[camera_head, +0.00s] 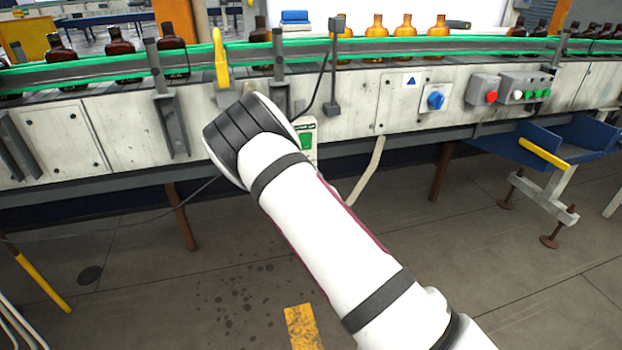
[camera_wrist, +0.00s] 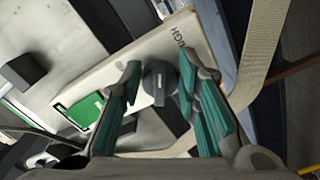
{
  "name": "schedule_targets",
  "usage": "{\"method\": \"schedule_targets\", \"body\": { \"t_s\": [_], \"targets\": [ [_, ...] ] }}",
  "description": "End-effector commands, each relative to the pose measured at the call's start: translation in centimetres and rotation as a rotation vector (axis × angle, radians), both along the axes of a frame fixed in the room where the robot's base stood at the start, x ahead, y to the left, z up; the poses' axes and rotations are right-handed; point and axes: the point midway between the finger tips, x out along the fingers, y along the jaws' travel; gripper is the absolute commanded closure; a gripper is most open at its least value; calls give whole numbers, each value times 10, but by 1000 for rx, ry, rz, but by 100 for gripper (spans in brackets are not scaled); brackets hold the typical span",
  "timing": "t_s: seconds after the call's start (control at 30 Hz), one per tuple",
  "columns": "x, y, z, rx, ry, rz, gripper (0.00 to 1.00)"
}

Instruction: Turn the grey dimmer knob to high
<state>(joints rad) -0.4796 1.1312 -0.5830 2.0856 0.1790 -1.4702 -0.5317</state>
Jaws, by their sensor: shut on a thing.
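The grey dimmer knob (camera_wrist: 159,86) sits on a pale panel (camera_wrist: 108,68) in the wrist view. My gripper (camera_wrist: 160,68) has its teal-padded fingers on either side of the knob, shut on it. Dark lettering ending in "IGH" shows on the panel beyond the fingertips. A green label (camera_wrist: 84,112) is left of the fingers. In the head view the panel (camera_head: 311,153) shows only partly behind my arm, with its green label visible. The knob and gripper are hidden there. I cannot tell the knob's exact setting.
A conveyor (camera_head: 350,45) with brown and amber bottles runs above. A blue knob (camera_head: 436,100), a red button (camera_head: 491,96) and a control box (camera_head: 525,90) are farther right. The floor in front is mostly clear.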

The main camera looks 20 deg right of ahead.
Motion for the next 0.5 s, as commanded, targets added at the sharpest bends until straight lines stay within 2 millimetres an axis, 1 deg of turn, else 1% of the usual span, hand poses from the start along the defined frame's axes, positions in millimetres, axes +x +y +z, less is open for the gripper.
{"method": "schedule_targets", "body": {
  "t_s": [0.47, 0.5],
  "targets": [
    [1, 1, 2, 14, -6, 2, 98],
    [1, 1, 2, 14, -6, 2, 64]
  ]
}}
